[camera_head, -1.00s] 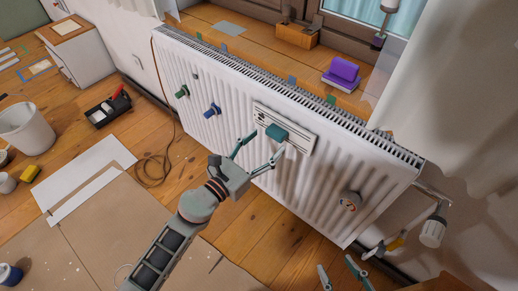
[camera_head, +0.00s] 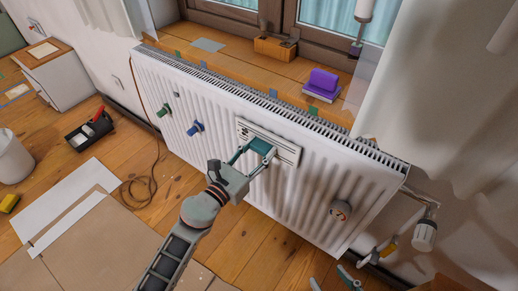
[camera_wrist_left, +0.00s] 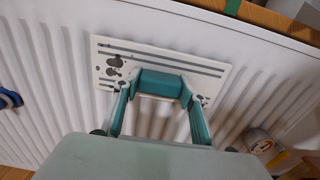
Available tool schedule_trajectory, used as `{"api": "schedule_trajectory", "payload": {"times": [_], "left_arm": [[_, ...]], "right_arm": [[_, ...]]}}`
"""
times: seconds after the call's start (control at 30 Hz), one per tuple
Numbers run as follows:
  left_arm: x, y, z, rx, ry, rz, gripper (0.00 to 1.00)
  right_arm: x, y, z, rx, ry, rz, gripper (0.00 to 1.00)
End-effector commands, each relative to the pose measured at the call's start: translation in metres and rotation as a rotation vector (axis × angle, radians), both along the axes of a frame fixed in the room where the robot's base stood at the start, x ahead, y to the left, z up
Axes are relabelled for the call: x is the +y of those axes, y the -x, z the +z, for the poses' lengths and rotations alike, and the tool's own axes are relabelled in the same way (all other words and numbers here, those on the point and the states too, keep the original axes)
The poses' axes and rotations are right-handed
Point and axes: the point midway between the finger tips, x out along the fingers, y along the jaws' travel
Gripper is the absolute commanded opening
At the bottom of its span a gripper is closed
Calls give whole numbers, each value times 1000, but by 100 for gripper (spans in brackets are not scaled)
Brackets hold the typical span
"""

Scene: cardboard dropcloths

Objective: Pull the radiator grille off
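The radiator grille is a pale slotted plate (camera_head: 288,154) lying against the front of the white radiator (camera_head: 300,190). It has a teal block handle (camera_head: 261,146) at its middle. In the left wrist view the plate (camera_wrist_left: 110,65) shows dark slots and dark blotches, and the handle (camera_wrist_left: 160,83) sits between the fingers. My left gripper (camera_head: 258,154) has one finger against each end of the handle and appears shut on it. My right gripper (camera_head: 332,282) shows only its fingertips at the bottom edge, apart and empty, away from the grille.
A green knob (camera_head: 163,110), a blue knob (camera_head: 195,128) and a round dial (camera_head: 340,211) stick out of the radiator. A valve (camera_head: 425,233) stands at its right end. A purple-topped block (camera_head: 322,85) rests on the sill. Cardboard (camera_head: 105,240) covers floor at lower left.

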Motion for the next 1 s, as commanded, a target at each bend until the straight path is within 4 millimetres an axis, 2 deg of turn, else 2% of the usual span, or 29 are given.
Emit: {"api": "schedule_trajectory", "payload": {"times": [0.03,0.07,0.47,1.0], "left_arm": [[0,0,1,-1,1,0,26],[0,0,1,-2,1,0,19],[1,1,2,-3,1,0,19],[18,25,2,-3,1,0,19]], "right_arm": [[0,0,0,-1,0,0,40],[0,0,0,-1,0,0,40],[0,-1,1,-2,0,-1,40],[-1,-4,7,-15,0,-1,40]]}}
